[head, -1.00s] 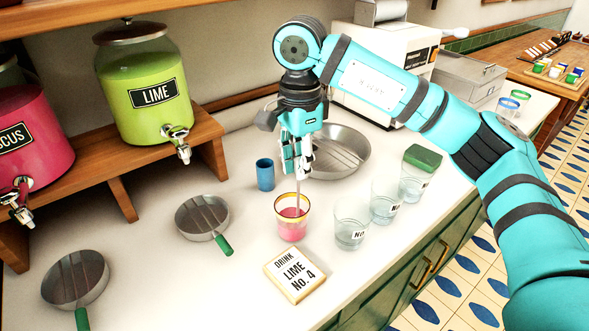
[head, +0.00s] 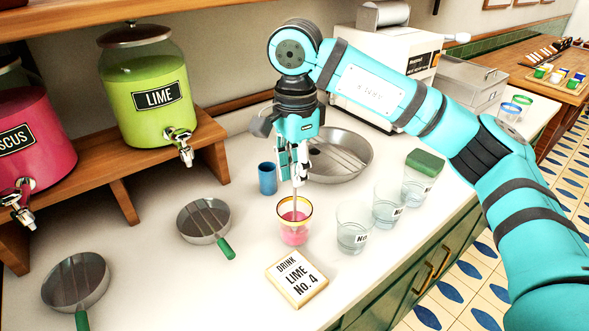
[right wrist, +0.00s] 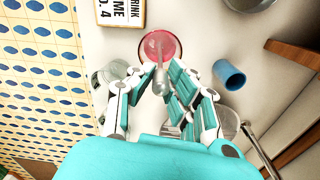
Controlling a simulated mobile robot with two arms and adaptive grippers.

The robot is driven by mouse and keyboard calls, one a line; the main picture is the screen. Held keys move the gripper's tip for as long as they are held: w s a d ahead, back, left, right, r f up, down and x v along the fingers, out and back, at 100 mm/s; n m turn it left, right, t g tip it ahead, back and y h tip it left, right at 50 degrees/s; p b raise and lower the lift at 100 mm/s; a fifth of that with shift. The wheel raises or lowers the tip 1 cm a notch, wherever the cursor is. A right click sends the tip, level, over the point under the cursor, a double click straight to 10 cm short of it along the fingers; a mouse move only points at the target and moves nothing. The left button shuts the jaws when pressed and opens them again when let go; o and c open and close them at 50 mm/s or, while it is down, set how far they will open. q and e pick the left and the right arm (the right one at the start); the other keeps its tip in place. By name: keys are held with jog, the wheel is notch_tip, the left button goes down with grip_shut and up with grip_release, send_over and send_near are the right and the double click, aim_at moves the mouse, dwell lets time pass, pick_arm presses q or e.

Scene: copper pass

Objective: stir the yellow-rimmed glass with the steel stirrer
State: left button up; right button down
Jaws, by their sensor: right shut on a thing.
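The yellow-rimmed glass (head: 294,224) stands upright on the white counter with pink liquid in it. My right gripper (head: 297,180) points down above the glass and is shut on the steel stirrer (head: 294,203). The stirrer hangs down with its lower end inside the glass. In the right wrist view the stirrer (right wrist: 160,78) runs from between the fingers (right wrist: 160,95) into the pink glass (right wrist: 155,40). Its tip is hard to make out in the liquid. My left gripper is not in view.
A blue cup (head: 267,178) stands behind the glass. Clear tumblers (head: 353,230) stand in a row to its right. The "Lime No. 4" sign (head: 297,280) lies in front. A round steel pan (head: 345,172) is behind the gripper.

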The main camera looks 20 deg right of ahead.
jog(key=shift+r+p, duration=2.75)
jog(key=shift+r, duration=1.5)
notch_tip(320, 180, up, 5)
jog(key=p, duration=0.4)
